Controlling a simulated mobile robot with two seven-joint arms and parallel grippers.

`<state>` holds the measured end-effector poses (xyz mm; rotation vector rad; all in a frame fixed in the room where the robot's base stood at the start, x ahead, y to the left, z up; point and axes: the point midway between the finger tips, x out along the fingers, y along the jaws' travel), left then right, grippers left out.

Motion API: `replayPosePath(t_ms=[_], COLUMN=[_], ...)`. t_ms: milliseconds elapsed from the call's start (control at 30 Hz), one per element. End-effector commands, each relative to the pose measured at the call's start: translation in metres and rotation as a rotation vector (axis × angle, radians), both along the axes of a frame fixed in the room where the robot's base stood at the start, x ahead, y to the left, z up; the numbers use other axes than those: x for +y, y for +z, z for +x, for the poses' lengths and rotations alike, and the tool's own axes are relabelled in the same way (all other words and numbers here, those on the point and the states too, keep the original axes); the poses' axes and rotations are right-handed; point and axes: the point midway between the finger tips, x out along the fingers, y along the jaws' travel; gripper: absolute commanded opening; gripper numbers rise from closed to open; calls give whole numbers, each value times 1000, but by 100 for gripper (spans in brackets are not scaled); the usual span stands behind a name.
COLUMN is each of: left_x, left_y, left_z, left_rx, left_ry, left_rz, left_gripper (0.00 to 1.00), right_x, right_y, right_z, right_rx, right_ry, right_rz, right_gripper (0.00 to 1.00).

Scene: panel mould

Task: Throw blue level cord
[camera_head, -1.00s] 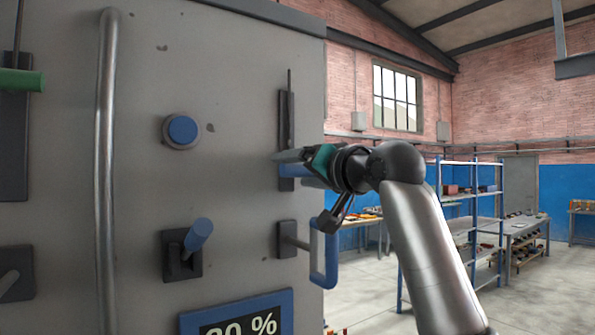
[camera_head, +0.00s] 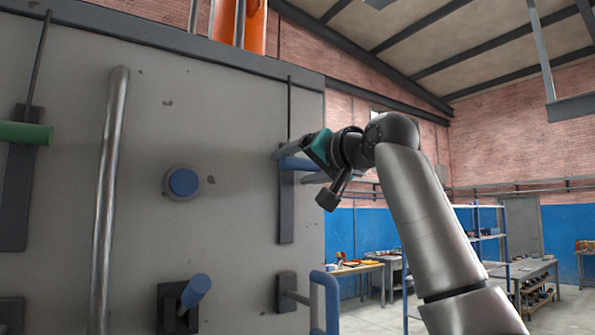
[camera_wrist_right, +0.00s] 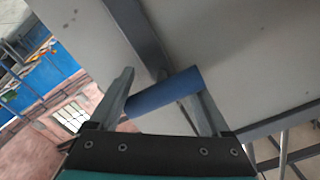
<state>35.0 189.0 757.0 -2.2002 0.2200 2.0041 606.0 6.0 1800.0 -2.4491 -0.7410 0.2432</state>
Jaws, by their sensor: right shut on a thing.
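The blue level cord is a blue cylindrical handle (camera_head: 297,163) on a dark upright slotted plate (camera_head: 286,215) near the panel's right edge. It sits near the plate's upper end, with a thin dark rod (camera_head: 290,110) rising above it. My right gripper (camera_head: 292,155) is at the handle, its arm reaching in from the right. In the right wrist view, the blue handle (camera_wrist_right: 165,92) lies crosswise between the two fingers (camera_wrist_right: 163,100), which are shut on it. The fingers hide part of the handle in the head view. My left gripper is not in view.
The grey panel also carries a blue round button (camera_head: 183,182), a blue-tipped lever (camera_head: 196,290), a blue loop handle (camera_head: 325,300), a long vertical metal bar (camera_head: 108,200) and a green handle (camera_head: 25,133). Open floor, shelves and workbenches (camera_head: 360,270) lie to the right.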

Motion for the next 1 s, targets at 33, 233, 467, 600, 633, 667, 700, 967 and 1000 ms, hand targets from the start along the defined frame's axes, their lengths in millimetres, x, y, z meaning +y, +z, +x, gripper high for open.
replayPosePath(t_ms=[33,233,467,600,633,667,700,967,1000], left_x=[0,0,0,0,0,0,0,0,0], left_y=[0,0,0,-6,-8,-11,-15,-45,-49], left_z=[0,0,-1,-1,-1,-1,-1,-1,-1], left_rx=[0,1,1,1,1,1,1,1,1], left_ry=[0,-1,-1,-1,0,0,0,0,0], left_rz=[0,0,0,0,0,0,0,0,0], left_gripper=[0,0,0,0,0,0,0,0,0], right_x=[-2,-2,-3,-8,-10,-12,-15,-43,-48], right_y=[9,10,10,9,9,8,8,5,4], right_z=[-3,-3,-3,-10,-12,-16,-21,-66,-74], right_rx=[-32,-34,-33,-33,-35,-35,-35,-34,-31], right_ry=[-6,-7,-7,-7,-7,-7,-6,-4,-4], right_rz=[-9,-5,-2,-2,-2,-2,-2,-4,-4], right_gripper=[0,98,100,100,100,100,100,100,100])
